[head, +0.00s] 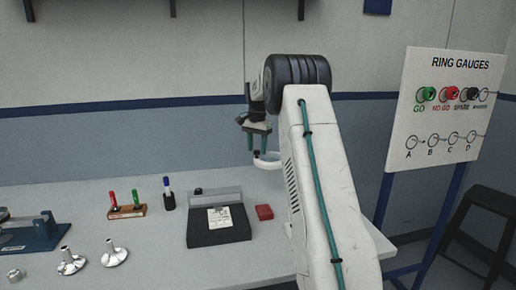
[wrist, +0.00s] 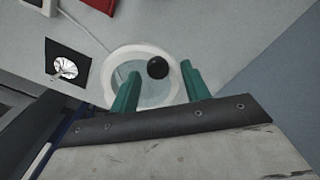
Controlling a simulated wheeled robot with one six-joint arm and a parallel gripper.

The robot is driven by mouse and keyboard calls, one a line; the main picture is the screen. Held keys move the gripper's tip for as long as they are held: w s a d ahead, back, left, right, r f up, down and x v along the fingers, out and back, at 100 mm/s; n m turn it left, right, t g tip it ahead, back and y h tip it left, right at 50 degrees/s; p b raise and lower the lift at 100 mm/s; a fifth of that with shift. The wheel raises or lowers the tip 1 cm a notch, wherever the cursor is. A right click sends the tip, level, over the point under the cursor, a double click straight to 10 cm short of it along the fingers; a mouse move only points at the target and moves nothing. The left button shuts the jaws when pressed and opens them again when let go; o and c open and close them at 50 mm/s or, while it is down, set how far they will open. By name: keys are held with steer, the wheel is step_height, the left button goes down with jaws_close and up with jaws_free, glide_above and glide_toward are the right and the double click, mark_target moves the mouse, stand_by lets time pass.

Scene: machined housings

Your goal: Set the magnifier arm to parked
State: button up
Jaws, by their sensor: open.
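The magnifier shows in the wrist view as a white ring (wrist: 112,62) around a clear lens, with a round black knob (wrist: 157,68) at its right part. In the head view the white ring (head: 267,163) sits above the back right of the bench, partly hidden by my arm. My gripper (head: 257,148) is open, with its green fingers pointing down just above the ring. In the wrist view the fingers of my gripper (wrist: 160,74) stand either side of the knob, with gaps visible. Whether the fingertips reach down to the knob's height I cannot tell.
A ring gauge board (head: 447,110) stands at right. A black square (wrist: 68,62) shows beside the ring.

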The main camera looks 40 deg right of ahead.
step_height(320, 180, up, 7)
steer(key=shift+r, duration=0.15)
stand_by(0.7)
